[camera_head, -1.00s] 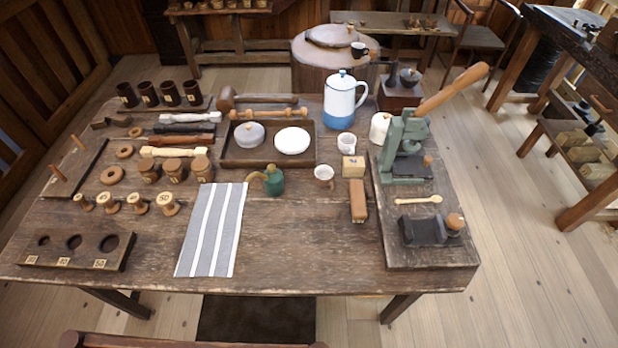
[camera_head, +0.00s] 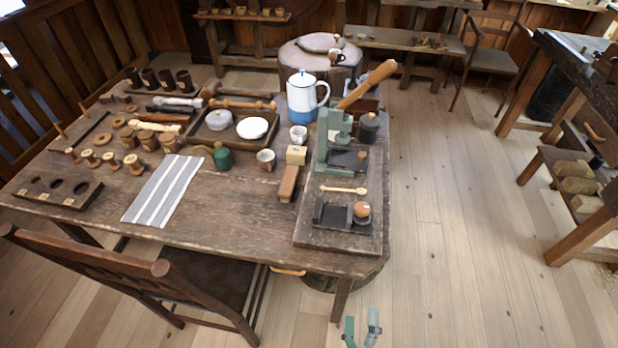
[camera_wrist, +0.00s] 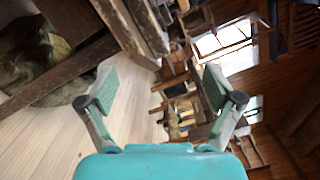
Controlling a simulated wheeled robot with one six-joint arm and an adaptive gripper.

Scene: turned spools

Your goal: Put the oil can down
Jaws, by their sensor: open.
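The oil can (camera_head: 222,157) is small and green with a brownish spout pointing left. It stands upright on the wooden table (camera_head: 240,195), just right of the striped cloth (camera_head: 165,190). My gripper (camera_head: 361,330) shows at the bottom edge of the head view, low and beyond the table's front right corner, well apart from the oil can. In the wrist view my gripper (camera_wrist: 158,95) has its two fingers spread wide with nothing between them. The oil can is not visible in the wrist view.
A chair (camera_head: 150,270) stands at the table's front left. Around the oil can are a small cup (camera_head: 265,159), a tray (camera_head: 205,139) and wooden spools (camera_head: 133,164). A green press (camera_head: 335,140) stands on the right. Open floor (camera_head: 450,230) lies right of the table.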

